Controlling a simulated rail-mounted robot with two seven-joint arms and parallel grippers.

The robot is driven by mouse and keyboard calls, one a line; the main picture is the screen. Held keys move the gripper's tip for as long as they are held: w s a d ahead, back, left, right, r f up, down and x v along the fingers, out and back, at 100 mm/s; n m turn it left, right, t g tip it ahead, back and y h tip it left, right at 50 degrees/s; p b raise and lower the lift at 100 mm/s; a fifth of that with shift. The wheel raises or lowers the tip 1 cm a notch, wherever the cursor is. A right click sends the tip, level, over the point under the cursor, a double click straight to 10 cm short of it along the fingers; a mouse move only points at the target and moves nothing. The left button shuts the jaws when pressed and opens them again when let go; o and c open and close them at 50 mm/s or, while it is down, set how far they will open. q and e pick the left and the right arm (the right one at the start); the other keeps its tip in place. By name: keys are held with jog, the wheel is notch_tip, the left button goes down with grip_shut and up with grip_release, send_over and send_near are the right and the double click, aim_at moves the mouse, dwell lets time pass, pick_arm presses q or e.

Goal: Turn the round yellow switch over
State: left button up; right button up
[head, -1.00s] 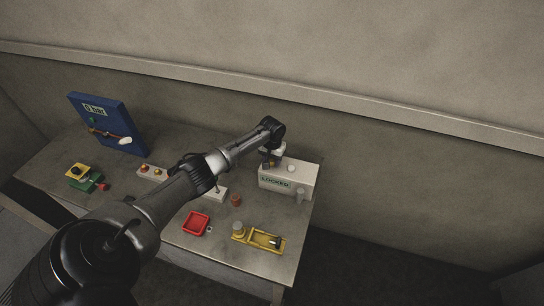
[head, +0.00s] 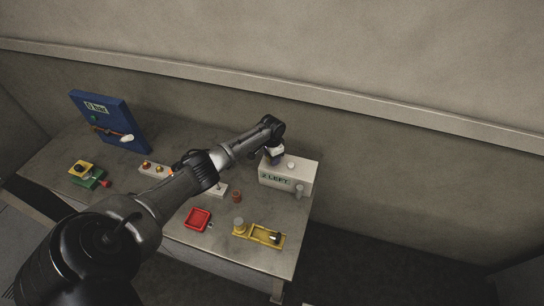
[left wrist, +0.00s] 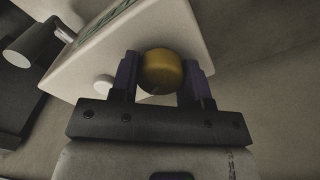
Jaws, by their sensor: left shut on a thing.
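The round yellow switch (left wrist: 162,70) is a smooth yellow knob on the face of a white box (left wrist: 85,65) in the left wrist view. My left gripper (left wrist: 161,82) has a dark finger on each side of the knob and is shut on it. In the head view the white box (head: 302,172) stands at the back right of the table, with a label reading something like "2 LEFT". The gripper (head: 275,157) is at the box's left end there, and the switch is hidden behind it. My right gripper is in neither view.
A blue panel (head: 115,112) with a handle stands at the back left. A red tray (head: 197,219), a yellow fixture (head: 266,235), a small brown cylinder (head: 237,196) and a green-and-yellow block (head: 88,177) lie on the table. A wall rises behind it.

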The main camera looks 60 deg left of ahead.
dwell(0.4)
pick_arm(q)
jog(key=o, duration=0.9)
jog(key=shift+r, duration=0.1)
jog(key=shift+r, duration=0.3)
notch_tip(320, 180, up, 13)
dwell(0.4)
